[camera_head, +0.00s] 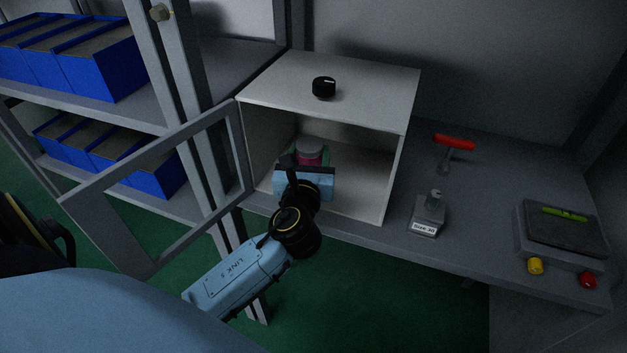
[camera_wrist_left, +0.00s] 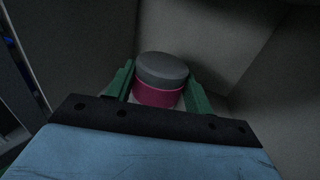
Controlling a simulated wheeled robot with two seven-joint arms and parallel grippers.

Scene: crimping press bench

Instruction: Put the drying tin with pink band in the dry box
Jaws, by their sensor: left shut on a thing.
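The drying tin with pink band (camera_head: 309,150) is inside the dry box (camera_head: 345,92), a white open-fronted cabinet on the bench. In the left wrist view the tin (camera_wrist_left: 158,92) has a grey lid and a pink side, and stands between the green fingers of my left gripper (camera_wrist_left: 159,92). The left gripper (camera_head: 308,158) reaches in through the open front and is shut on the tin. The tin's base is hidden by the gripper body, so I cannot tell whether it touches the box floor. My right gripper is not in view.
The framed door (camera_head: 172,178) of the box stands open to the left. A black knob (camera_head: 323,88) is on the box top. Right of it are a red-handled tool (camera_head: 454,142), a labelled block (camera_head: 428,214) and a scale-like device (camera_head: 563,228). Blue bins (camera_head: 75,62) fill the left shelves.

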